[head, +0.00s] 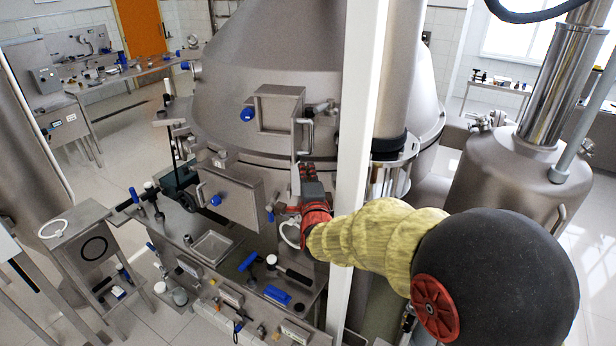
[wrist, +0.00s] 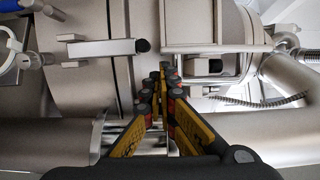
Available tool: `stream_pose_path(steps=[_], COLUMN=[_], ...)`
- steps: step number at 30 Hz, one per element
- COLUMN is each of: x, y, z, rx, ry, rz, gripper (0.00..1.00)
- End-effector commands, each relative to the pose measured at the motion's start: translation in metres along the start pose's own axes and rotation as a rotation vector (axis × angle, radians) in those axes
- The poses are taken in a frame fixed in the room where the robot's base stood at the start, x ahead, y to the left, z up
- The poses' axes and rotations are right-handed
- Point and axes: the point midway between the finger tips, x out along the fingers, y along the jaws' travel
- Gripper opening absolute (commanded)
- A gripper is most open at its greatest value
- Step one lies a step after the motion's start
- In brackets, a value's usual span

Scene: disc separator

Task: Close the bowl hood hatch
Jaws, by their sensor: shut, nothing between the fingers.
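The bowl hood (head: 265,60) is a large grey metal cone in the head view. A square metal hatch (head: 280,92) stands out from its lower front, with a bar handle (head: 306,136) at its right. How far the hatch stands open is hard to tell. My gripper (head: 306,168) is just below this handle, in front of the machine. In the wrist view my gripper's fingers (wrist: 160,84) are together and empty, pointing at the machine's metal front. Contact cannot be told.
A second boxy metal door (head: 232,197) with a handle is below left of the hatch. A white post (head: 357,150) stands close to my arm. A metal bench (head: 190,245) with tools and a tray is below. Open floor lies at left.

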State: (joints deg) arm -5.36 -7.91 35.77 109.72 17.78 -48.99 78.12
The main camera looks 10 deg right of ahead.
Motion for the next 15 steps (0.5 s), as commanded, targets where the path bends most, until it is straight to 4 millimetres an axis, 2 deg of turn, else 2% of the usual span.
stream_pose_path(steps=[6,15], x=[0.0105,0.0109], y=[-0.0002,0.0002], z=[-0.0002,0.0000], rx=[0.000,0.000], ry=[0.000,0.000], rz=[0.000,0.000], gripper=[0.00,0.00])
